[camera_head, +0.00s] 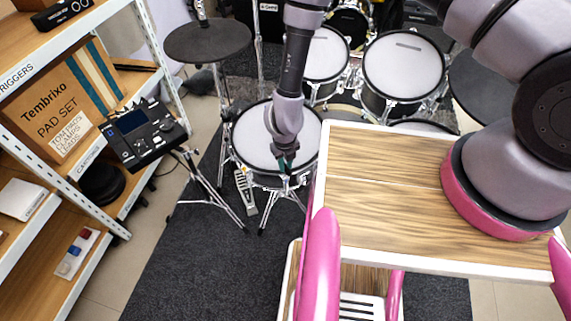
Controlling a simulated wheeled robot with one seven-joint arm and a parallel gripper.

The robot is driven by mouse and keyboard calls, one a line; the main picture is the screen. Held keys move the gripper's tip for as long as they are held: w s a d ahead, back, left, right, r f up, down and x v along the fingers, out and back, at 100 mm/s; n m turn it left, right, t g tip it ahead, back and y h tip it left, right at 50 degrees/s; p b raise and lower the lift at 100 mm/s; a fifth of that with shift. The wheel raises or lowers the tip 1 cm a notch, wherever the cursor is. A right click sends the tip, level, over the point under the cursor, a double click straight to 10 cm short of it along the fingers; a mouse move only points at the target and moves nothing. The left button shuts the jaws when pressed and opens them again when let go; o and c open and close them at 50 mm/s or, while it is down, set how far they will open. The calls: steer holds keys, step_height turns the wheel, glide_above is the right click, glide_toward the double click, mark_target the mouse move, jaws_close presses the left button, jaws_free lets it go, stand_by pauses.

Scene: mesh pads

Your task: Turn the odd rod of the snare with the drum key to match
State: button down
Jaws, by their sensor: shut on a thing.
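The snare (252,133) stands in the middle of the view with a pale mesh head. My gripper (284,158) points down at the near edge of the snare, over its front rim. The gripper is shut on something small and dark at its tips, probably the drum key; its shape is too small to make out. Whether it sits on a rod cannot be told. The tension rods around the rim are too small to tell apart, and the near one is hidden behind the gripper.
A drum module (143,132) stands left beside a shelf rack (115,215) with a Tembrixo box (62,105). A cymbal pad (207,40) and toms (403,68) stand behind. A pedal (245,190) and stand legs are below the snare. Dark carpet (190,265) is clear front left.

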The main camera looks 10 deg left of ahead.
steer(key=shift+n, duration=0.9)
steer(key=shift+r, duration=1.55)
steer(key=shift+s, duration=0.1)
